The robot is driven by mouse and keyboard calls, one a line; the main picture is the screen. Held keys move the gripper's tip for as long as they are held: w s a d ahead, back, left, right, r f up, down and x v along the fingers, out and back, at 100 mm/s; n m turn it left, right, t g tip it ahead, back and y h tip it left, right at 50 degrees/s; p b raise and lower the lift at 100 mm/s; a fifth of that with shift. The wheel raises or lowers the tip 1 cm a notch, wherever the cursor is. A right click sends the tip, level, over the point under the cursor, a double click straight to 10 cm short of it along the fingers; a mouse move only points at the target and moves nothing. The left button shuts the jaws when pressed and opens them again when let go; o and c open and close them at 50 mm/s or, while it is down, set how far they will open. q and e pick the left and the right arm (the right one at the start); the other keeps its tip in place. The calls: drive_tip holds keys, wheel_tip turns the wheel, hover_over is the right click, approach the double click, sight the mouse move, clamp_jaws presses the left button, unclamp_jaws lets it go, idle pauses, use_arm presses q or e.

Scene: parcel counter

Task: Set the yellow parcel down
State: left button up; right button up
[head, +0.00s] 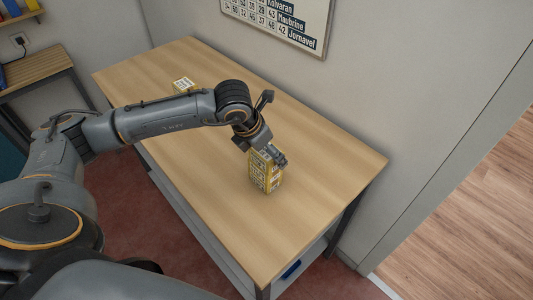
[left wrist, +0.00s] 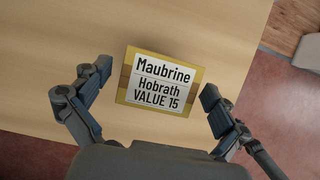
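A yellow parcel (head: 265,176) with white printed labels stands upright on the wooden counter (head: 215,165), near its right end. My left gripper (head: 266,150) is at the top of this parcel. In the left wrist view the parcel's top label (left wrist: 158,85) reads "Maubrine, Hobrath, VALUE 15". The fingers of my left gripper (left wrist: 157,88) are spread on either side of it, with a gap showing at each side. The gripper hides part of the parcel's top in the head view. My right gripper is in neither view.
A wall sign (head: 280,22) hangs behind the counter. A side table (head: 35,66) is at the left. The counter around the parcel is clear.

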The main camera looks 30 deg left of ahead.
use_arm(q)
drive_tip(key=c, duration=1.2)
drive_tip(key=shift+o, duration=0.2)
drive_tip(key=shift+r, duration=0.1)
